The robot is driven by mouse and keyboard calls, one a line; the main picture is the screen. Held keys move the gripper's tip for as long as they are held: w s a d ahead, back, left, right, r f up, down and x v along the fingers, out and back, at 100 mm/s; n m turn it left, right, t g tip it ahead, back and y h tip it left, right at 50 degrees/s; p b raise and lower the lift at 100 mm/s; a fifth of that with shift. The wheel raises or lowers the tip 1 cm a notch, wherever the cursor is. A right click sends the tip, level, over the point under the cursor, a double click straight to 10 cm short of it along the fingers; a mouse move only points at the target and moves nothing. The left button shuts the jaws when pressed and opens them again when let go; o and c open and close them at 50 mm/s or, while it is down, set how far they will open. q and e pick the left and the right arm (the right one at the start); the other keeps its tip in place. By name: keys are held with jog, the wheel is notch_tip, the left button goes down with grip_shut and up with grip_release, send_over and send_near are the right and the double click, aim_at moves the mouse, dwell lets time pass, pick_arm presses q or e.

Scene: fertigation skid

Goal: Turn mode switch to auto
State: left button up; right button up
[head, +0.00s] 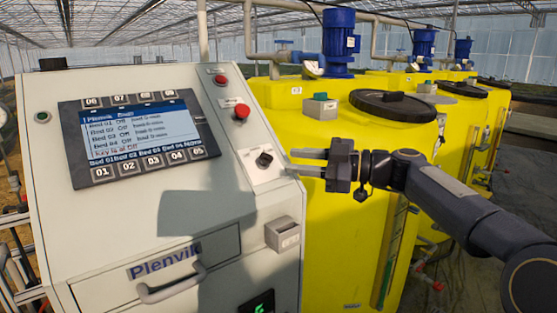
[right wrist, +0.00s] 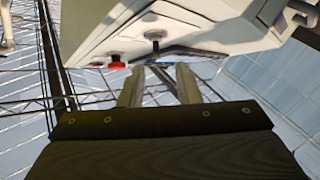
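The mode switch is a small black knob (head: 264,160) on a white plate on the sloped right part of the grey control cabinet (head: 120,235). My right gripper (head: 290,160) comes in from the right at about the knob's height. Its two fingers are apart with nothing between them, and the tips stop short of the knob. In the right wrist view the knob (right wrist: 155,46) shows beyond the fingertips (right wrist: 160,69), roughly in line with the gap between them. The knob's setting is too small to read. My left gripper is not in view.
Red push buttons (head: 242,111) sit above the switch, and a grey box (head: 283,234) sticks out below it. A display (head: 140,135) with keys is at the left, above a drawer handle (head: 172,289). Yellow tanks (head: 340,200) stand close behind my right gripper.

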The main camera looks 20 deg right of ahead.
aim_at(270, 156)
jog(key=x, duration=0.2)
jog(key=p+x, duration=0.1)
jog(key=x, duration=0.1)
jog(key=p+x, duration=0.1)
jog(key=x, duration=0.1)
jog(key=shift+w+a+r, duration=0.2)
jog(key=shift+w+r, duration=0.1)
jog(key=shift+w, duration=0.05)
jog(key=shift+w+a+f, duration=0.1)
jog(key=shift+w+a, duration=0.25)
jog(key=shift+a, duration=0.1)
grip_shut()
